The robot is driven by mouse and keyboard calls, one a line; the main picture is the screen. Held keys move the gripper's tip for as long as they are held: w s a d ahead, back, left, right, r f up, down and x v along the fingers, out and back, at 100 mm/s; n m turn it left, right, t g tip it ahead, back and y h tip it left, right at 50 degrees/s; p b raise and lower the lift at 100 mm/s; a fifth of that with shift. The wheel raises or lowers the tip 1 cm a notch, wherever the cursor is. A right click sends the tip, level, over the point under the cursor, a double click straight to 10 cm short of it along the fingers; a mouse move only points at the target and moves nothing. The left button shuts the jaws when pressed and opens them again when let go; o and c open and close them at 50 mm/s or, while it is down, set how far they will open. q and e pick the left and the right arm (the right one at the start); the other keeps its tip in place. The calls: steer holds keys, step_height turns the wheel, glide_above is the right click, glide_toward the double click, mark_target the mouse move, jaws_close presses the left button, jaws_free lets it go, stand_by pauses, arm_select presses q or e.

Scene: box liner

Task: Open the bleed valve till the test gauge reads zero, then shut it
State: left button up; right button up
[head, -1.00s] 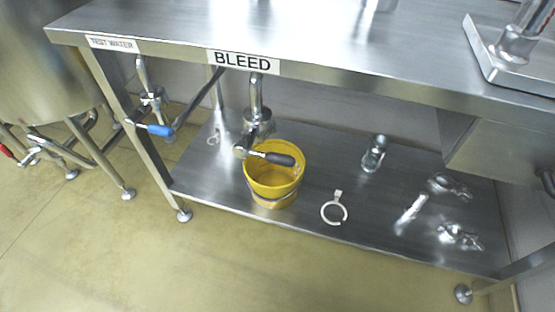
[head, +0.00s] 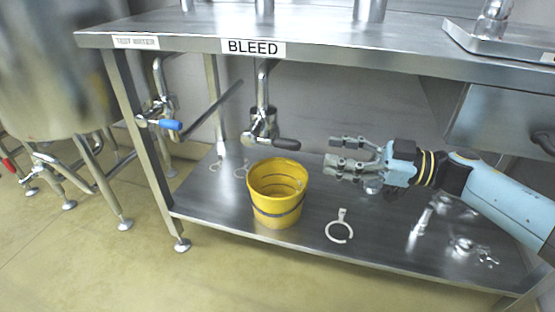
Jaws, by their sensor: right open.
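The bleed valve (head: 261,126) hangs on a steel pipe under the bench edge, below the label BLEED (head: 256,47). Its dark lever handle (head: 287,144) points to the right, roughly level. A yellow bucket (head: 277,208) stands on the lower shelf under the valve. My right gripper (head: 333,157) is open and empty, to the right of the handle and apart from it, its fingers pointing left. No test gauge can be made out in the head view. My left gripper is not in view.
The test water valve with a blue handle (head: 171,125) is at the left. A white hook ring (head: 339,228) and several steel fittings (head: 462,246) lie on the lower shelf (head: 230,215). A drawer box (head: 495,123) hangs at the right. A steel tank (head: 50,75) stands far left.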

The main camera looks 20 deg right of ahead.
mark_target(287, 149)
steer(key=b+x, duration=0.1)
steer(key=x, duration=0.8)
steer(key=shift+b, duration=0.3)
steer(key=shift+w+a+r, duration=0.1)
steer(key=shift+w+a, duration=0.2)
steer(key=shift+a, duration=0.2)
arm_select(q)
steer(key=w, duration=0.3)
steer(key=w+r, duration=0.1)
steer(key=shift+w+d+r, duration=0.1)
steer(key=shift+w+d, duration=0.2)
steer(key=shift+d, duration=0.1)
arm_select(e)
jaws_close()
